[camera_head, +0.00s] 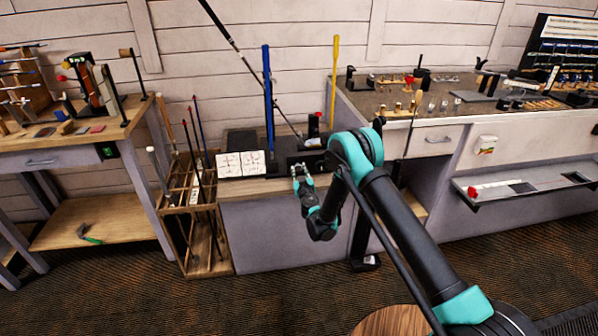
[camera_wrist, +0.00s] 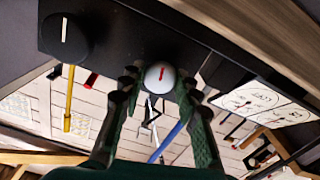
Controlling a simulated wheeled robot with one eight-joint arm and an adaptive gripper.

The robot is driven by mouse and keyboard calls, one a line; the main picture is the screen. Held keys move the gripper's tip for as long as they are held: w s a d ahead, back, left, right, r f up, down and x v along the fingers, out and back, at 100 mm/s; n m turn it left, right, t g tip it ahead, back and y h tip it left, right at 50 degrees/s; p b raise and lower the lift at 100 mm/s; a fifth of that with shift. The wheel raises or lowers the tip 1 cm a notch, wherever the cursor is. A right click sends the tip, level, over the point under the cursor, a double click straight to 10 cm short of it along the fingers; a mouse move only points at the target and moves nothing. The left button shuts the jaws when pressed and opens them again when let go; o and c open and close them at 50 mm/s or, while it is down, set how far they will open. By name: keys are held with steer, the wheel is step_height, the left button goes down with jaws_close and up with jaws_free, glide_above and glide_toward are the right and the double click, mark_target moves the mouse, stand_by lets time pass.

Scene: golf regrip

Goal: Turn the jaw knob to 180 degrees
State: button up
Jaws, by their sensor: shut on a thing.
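A round white knob (camera_wrist: 159,77) with a red mark sits on the front face of a dark bench fixture (camera_wrist: 150,35). In the wrist view my gripper (camera_wrist: 158,82) has a fingertip on each side of this knob and is shut on it. The red mark stands nearly upright in that view. A larger black knob (camera_wrist: 65,37) with a white line is on the same fixture, at the upper left, apart from my fingers. In the head view my gripper (camera_head: 303,178) is at the front of the fixture (camera_head: 290,150); the knob is too small to make out there.
White printed cards (camera_head: 240,163) stand left of the gripper. A blue upright (camera_head: 268,100) and a yellow one (camera_head: 334,80) rise behind. A wooden club rack (camera_head: 205,235) stands left of the bench; a cluttered workbench (camera_head: 440,110) is at the right.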

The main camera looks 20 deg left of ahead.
steer(key=shift+m, duration=1.2)
steer(key=o, duration=1.2)
steer(key=shift+c, duration=0.2)
steer(key=shift+r, duration=0.1)
step_height(320, 180, up, 10)
